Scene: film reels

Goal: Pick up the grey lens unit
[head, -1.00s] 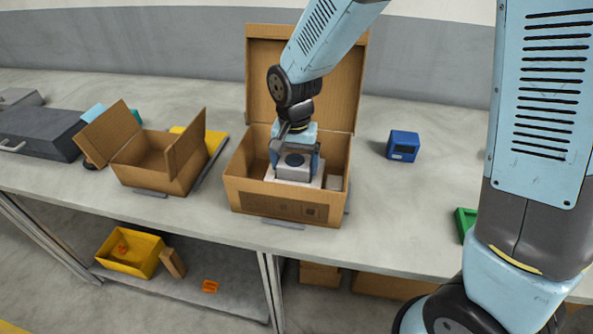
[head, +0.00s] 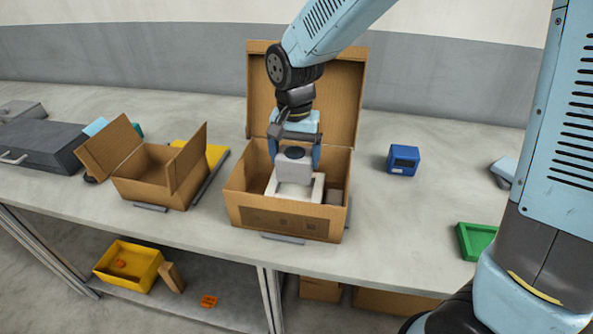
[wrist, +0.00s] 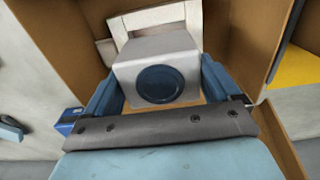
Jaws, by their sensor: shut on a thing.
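The grey lens unit (head: 294,166) is a light grey block with a dark round lens on its upper face. It is in the open cardboard box (head: 285,219), over a white insert (head: 312,188). My gripper (head: 296,155) is shut on it, with one blue finger on each side. In the wrist view the lens unit (wrist: 158,70) sits between the two blue fingers (wrist: 162,85), its dark blue lens facing the camera. The white insert shows behind it. The unit's underside is hidden, but it looks raised above the insert.
The box's tall lid stands up behind my gripper, and its walls surround the unit. A smaller open box (head: 150,190) stands to the left. A blue device (head: 403,160) and a green tray (head: 474,240) lie to the right. The table between is largely clear.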

